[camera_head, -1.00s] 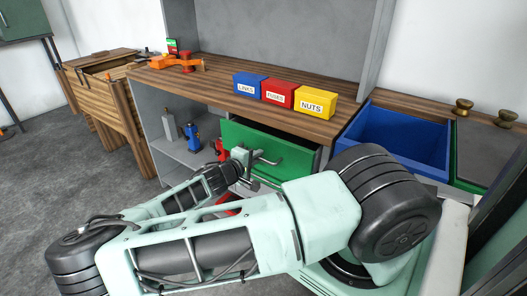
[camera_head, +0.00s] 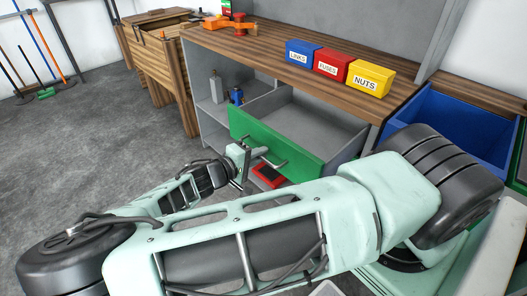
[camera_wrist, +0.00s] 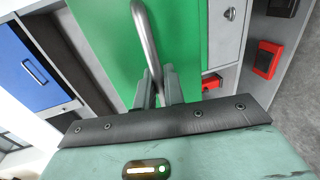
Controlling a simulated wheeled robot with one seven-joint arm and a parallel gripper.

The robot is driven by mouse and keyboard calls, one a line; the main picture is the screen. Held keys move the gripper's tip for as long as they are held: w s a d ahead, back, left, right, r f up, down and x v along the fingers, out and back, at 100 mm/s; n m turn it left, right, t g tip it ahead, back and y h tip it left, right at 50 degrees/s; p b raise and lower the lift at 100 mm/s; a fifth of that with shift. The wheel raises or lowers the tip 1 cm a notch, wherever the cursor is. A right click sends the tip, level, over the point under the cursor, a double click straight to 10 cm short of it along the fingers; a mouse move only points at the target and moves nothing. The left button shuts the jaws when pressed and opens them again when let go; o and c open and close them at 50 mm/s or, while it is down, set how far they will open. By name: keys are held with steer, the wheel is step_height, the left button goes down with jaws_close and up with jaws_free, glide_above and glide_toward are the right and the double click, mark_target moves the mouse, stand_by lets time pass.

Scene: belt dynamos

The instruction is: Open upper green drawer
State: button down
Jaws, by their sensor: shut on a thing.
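The upper green drawer (camera_head: 272,143) is pulled out from under the wooden worktop in the head view, and its grey inside (camera_head: 305,122) shows and looks empty. Its green front fills the middle of the wrist view (camera_wrist: 188,45). A metal bar handle (camera_wrist: 147,38) is on that front. My gripper (camera_head: 246,164) is at the handle in front of the drawer, and in the wrist view its fingers (camera_wrist: 158,86) are shut on the handle's near end. My arm hides the area below the drawer.
Blue, red and yellow boxes labelled LINKS (camera_head: 302,53), FUSES (camera_head: 331,63) and NUTS (camera_head: 369,78) stand on the worktop (camera_head: 268,45). A blue bin (camera_head: 446,122) is at the right. A red object (camera_head: 268,175) shows below the drawer. Open floor lies left.

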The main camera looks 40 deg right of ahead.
steer(key=c, duration=1.6)
jaws_free()
steer(key=b+v, duration=0.1)
steer(key=v, duration=1.6)
steer(key=shift+w+a, duration=0.1)
steer(key=shift+a, duration=0.15)
